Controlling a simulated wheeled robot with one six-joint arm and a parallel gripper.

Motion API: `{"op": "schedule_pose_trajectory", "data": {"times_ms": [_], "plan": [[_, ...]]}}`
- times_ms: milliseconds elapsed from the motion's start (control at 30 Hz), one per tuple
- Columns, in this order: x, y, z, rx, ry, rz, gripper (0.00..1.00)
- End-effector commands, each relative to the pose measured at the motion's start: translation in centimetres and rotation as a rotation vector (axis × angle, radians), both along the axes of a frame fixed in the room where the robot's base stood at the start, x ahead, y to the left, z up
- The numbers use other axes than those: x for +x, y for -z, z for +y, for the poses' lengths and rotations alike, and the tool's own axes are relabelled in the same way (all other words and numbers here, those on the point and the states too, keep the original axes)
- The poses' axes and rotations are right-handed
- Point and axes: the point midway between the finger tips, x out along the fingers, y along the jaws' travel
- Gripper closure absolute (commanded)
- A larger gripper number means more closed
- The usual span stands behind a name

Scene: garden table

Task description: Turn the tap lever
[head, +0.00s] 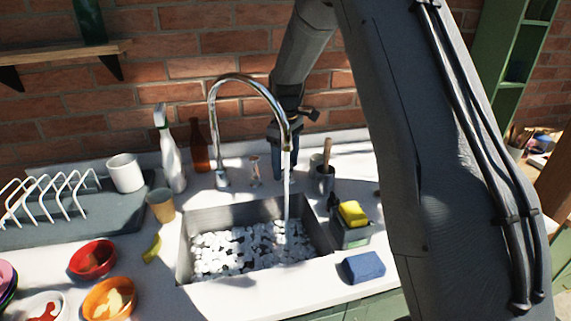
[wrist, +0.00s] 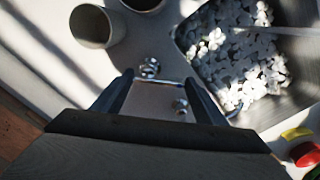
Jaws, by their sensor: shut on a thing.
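The chrome tap (head: 219,95) arches over the back of the sink (head: 184,245), and a stream of water (head: 287,190) runs from its spout. My gripper (head: 284,165) is low behind the spout, at the back right of the sink. In the wrist view my gripper (wrist: 158,84) has its two dark fingers on either side of a thin metal bar, which I take to be the tap lever (wrist: 160,82). Round metal fittings show beside and below it. The lever's handle is largely hidden by my gripper in the head view.
White pieces (head: 240,250) fill the sink bottom. A tool cup (head: 325,180) and a caddy with a yellow sponge (head: 352,212) stand right of it. A spray bottle (head: 170,155), a brown bottle (head: 200,147) and a white mug (head: 126,172) stand left. A brick wall closes the back.

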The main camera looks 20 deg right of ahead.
Motion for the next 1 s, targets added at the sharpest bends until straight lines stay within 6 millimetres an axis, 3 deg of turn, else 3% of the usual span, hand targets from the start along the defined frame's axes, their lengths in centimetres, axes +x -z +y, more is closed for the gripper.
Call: {"op": "schedule_pose_trajectory", "data": {"times_ms": [400,433,533,833,1000], "plan": [[0.1,-0.2,0.1,0.001,-0.009,-0.004,0.57],[0.1,-0.2,0.1,0.001,-0.008,-0.004,0.33],[0.1,-0.1,0.1,0.001,-0.008,-0.004,0.16],[0.1,-0.1,0.0,0.001,-0.008,-0.002,0.16],[0.2,-1.6,0.0,0.000,-0.008,-0.006,0.16]]}}
